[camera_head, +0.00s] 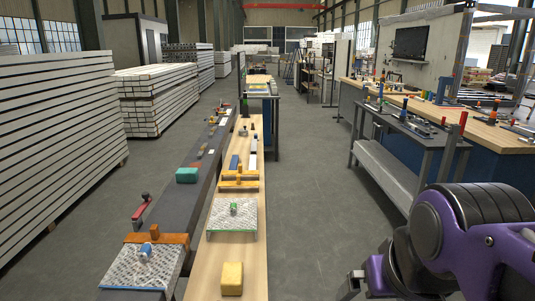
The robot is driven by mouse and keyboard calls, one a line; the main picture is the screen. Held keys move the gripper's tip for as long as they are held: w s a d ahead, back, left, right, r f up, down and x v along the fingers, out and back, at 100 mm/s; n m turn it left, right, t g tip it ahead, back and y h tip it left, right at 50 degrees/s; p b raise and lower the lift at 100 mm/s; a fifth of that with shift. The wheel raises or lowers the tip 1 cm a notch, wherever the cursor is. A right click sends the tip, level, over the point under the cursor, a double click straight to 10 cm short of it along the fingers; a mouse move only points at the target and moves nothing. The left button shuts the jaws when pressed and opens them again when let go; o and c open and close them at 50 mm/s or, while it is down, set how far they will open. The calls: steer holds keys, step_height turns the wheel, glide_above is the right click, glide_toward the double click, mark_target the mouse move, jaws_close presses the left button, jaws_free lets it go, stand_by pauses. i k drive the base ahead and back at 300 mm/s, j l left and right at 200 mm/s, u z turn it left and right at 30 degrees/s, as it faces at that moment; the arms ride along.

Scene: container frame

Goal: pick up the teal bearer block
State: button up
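The teal bearer block (187,175) lies on the long dark bench (195,190), left of the picture's middle. No other thing covers it. My arm fills the lower right corner, with purple and black links. Part of my gripper (352,284) shows at the bottom edge, far to the right of the teal block and apart from it. Its fingers are mostly cut off or hidden, so I cannot tell whether it is open or shut.
A wooden-topped bench (205,262) runs beside the dark one. It carries a yellow block (232,279), a patterned plate (231,217) and orange pieces (240,185). Another patterned plate (128,270) and a red-handled tool (140,212) are on the dark bench. Grey floor (315,210) is clear to the right.

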mark_target(189, 175)
steer(key=i+z, duration=0.15)
steer(key=z, duration=0.2)
steer(key=i, duration=2)
steer(key=i+u, duration=0.1)
steer(key=i, duration=0.35)
steer(key=i+l+u, duration=0.1)
steer(key=i, duration=0.4)
steer(key=u, duration=0.4)
steer(key=i+l+u, duration=0.15)
steer(key=u, duration=0.6)
steer(key=i+l+z, duration=0.15)
steer(key=i+l, duration=0.3)
steer(key=l, duration=0.15)
steer(key=k+j+u, duration=0.15)
